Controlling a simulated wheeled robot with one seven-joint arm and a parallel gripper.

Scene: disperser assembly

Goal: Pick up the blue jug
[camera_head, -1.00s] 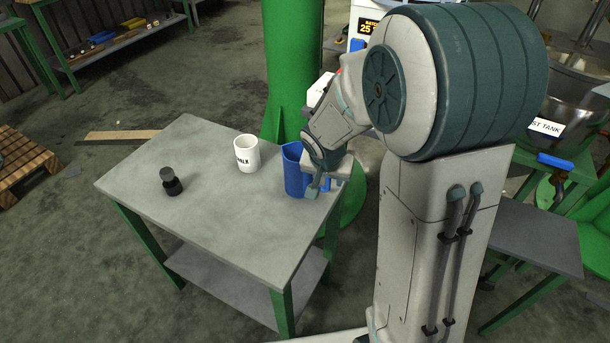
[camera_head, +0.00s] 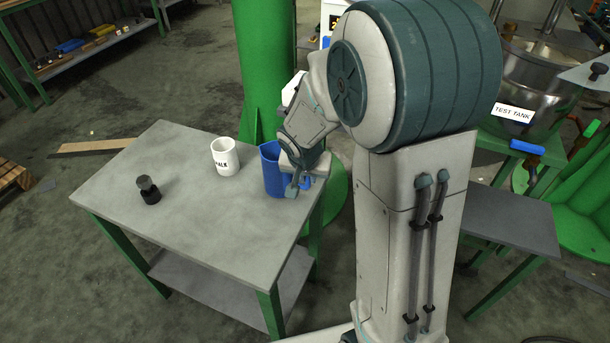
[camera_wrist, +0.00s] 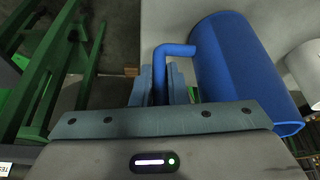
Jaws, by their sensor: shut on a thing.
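The blue jug (camera_head: 271,172) is at the right edge of the grey table, partly hidden behind my gripper (camera_head: 297,188) in the head view. In the wrist view the jug (camera_wrist: 240,70) lies to the right of the fingers, with its handle running to the left and down between them. My gripper (camera_wrist: 162,88) is shut on that handle. I cannot tell whether the jug's base touches the table or is slightly above it.
A small black object (camera_head: 149,191) stands further left. A green column (camera_head: 262,70) rises behind the table. A test tank (camera_head: 520,85) is at the right.

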